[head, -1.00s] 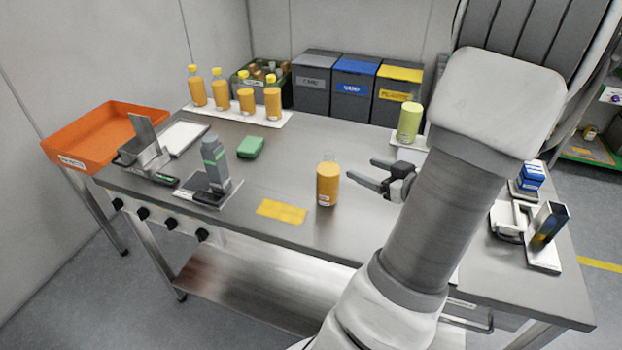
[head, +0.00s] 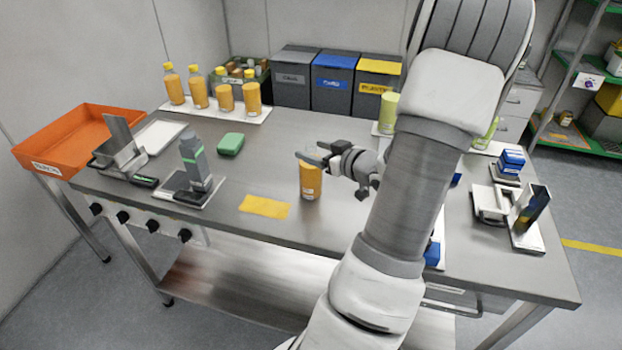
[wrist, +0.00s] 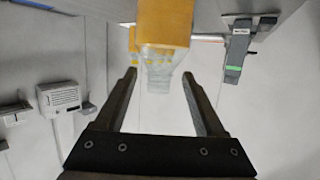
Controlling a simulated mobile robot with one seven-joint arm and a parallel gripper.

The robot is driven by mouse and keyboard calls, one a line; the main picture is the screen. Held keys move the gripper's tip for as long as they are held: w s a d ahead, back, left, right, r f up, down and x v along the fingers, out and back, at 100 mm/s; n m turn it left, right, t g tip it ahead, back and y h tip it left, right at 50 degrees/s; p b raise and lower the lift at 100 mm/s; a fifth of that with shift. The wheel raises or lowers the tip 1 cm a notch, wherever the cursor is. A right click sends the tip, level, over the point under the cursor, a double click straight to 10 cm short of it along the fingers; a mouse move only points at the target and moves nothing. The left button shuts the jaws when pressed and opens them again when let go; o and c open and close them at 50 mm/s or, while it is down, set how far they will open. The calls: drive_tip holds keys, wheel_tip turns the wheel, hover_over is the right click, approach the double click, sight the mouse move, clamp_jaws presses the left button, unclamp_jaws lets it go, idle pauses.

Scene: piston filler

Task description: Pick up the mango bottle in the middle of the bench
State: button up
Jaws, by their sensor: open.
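The mango bottle (head: 311,182) stands upright on the middle of the steel bench, filled orange, with its upper part hidden behind my gripper in the head view. My gripper (head: 312,156) is open at the height of the bottle's top. In the wrist view, which is upside down, the bottle's clear neck and orange body (wrist: 164,25) show ahead, roughly centred between my two open fingers (wrist: 160,82). The neck reaches close to the fingertips. I cannot tell whether either finger touches it.
A yellow cloth or mat (head: 264,207) lies left of the bottle, with a grey device (head: 196,162) and green block (head: 231,143) beyond. Several filled bottles (head: 211,92) stand at the back left. An orange tray (head: 40,141) adjoins the left end. Bins (head: 333,81) stand behind.

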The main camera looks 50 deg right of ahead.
drive_tip(key=x, duration=0.4)
drive_tip(key=shift+w+f+b, duration=0.3)
drive_tip(key=shift+w, duration=0.05)
drive_tip(key=shift+d, duration=0.1)
drive_tip(key=shift+c, duration=0.4)
clamp_jaws()
drive_tip(key=shift+s+f, duration=0.15)
drive_tip(key=shift+f, duration=0.05)
idle(0.4)
